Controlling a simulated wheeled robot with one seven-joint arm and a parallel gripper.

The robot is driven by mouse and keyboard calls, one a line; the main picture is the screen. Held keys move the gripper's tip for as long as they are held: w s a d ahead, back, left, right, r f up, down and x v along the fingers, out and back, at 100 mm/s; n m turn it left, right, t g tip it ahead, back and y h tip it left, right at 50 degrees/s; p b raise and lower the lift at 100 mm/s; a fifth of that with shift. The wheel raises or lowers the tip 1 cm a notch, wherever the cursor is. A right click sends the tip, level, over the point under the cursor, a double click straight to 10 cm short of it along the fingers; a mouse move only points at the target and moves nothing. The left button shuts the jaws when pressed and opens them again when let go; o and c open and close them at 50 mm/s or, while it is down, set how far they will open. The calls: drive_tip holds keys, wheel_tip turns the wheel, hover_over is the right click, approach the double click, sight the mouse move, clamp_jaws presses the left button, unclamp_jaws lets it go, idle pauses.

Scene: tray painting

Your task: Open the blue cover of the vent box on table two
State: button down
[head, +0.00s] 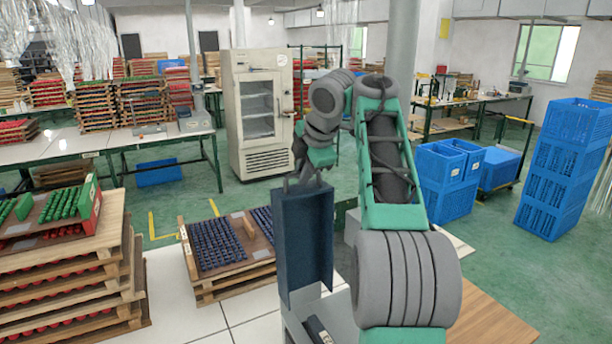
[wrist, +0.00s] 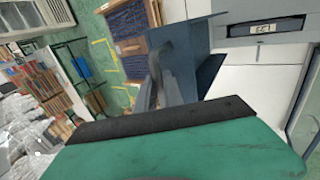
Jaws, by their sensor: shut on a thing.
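The blue cover (head: 304,240) of the vent box stands raised, close to upright, in the head view. The grey vent box (head: 318,322) lies below it, mostly hidden by the cover and my arm. My gripper (head: 303,183) is at the cover's top edge. In the wrist view, my gripper's fingers (wrist: 160,85) are shut on a part at the edge of the blue cover (wrist: 197,52). The grey box with a small label (wrist: 262,28) shows beyond the cover there. The exact grip contact is partly hidden.
A tray of dark blue pieces (head: 215,248) sits on a pallet left of the cover. Stacked wooden trays with red and green pieces (head: 65,270) stand at the near left. White tabletop (head: 185,315) is clear between them. Blue crates (head: 565,170) stand at right.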

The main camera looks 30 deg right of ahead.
drive_tip(key=shift+w+f, duration=0.2)
drive_tip(key=shift+w, duration=0.4)
drive_tip(key=c, duration=1.5)
unclamp_jaws()
drive_tip(key=shift+r, duration=0.1)
drive_tip(key=shift+s, duration=0.1)
